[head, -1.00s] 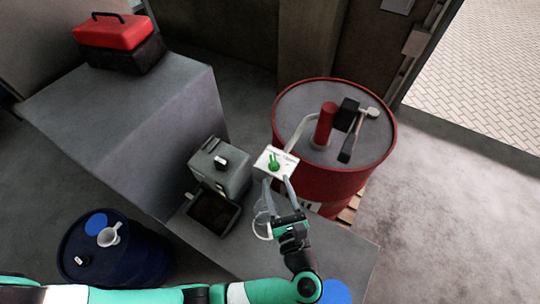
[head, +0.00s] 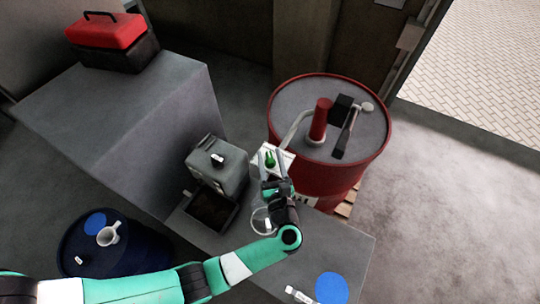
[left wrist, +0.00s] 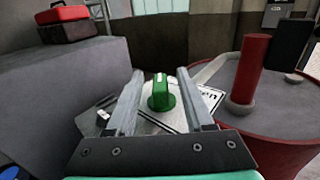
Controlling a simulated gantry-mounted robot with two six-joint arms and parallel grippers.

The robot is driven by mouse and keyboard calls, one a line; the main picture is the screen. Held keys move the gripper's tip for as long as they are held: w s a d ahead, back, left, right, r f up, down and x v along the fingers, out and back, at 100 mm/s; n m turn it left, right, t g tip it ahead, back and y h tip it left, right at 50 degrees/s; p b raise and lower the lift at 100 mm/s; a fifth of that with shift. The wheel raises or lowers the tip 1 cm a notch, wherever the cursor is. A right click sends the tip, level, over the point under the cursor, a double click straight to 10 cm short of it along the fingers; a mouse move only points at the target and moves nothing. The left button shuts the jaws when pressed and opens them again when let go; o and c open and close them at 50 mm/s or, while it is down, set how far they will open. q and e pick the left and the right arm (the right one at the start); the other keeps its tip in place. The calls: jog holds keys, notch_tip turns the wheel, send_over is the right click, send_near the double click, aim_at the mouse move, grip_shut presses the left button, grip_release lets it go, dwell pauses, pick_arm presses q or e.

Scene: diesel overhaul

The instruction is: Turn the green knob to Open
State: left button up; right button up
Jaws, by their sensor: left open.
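The green knob (head: 269,159) sits on a white plate (head: 288,158) beside the red drum. In the left wrist view the green knob (left wrist: 161,94) stands between my finger tips, with a pale mark on its top. The white plate (left wrist: 212,97) behind it carries dark lettering, partly hidden by a finger. My left gripper (head: 272,160) is open, with one finger on each side of the knob; it also shows in the left wrist view (left wrist: 160,80). I cannot tell whether the fingers touch the knob. My right gripper is not in view.
The red drum (head: 328,178) carries a red cylinder (head: 320,118) and a hammer-like tool (head: 353,130). A grey canister (head: 216,165) and an open dark tray (head: 211,208) stand to the left. A glass vessel (head: 262,221) is beside my left wrist. A blue barrel (head: 147,243) is at lower left.

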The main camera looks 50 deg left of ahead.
pick_arm(q)
jog(key=shift+c, duration=0.3)
grip_shut()
jog(key=shift+m+t, duration=0.3)
jog(key=shift+t, duration=0.1)
jog(key=m+t+h+p, duration=0.2)
jog(key=h, duration=0.1)
jog(key=shift+r+m+t, duration=0.1)
jog(key=shift+m+t, duration=0.2)
jog(key=shift+t, duration=0.1)
jog(key=m+t+h, duration=0.2)
jog(key=h, duration=0.1)
jog(key=m+t+h+p, duration=0.1)
jog(key=m+h, duration=0.1)
jog(key=h, duration=0.1)
jog(key=shift+a+t+p, duration=0.1)
jog(key=shift+t+p, duration=0.2)
jog(key=shift+t, duration=0.1)
jog(key=m+h, duration=0.2)
jog(key=h, duration=0.1)
jog(key=m+t+h, duration=0.1)
jog(key=m+h, duration=0.2)
jog(key=h, duration=0.1)
jog(key=shift+w, duration=0.1)
jog(key=shift+d+f+m+g+h, duration=0.15)
jog(key=shift+m+g+h, duration=0.15)
jog(key=shift+m+h, duration=0.85)
jog(key=shift+d+f+m+g+h, duration=0.1)
jog(key=shift+m+g+h, duration=0.35)
jog(key=shift+h, duration=1.2)
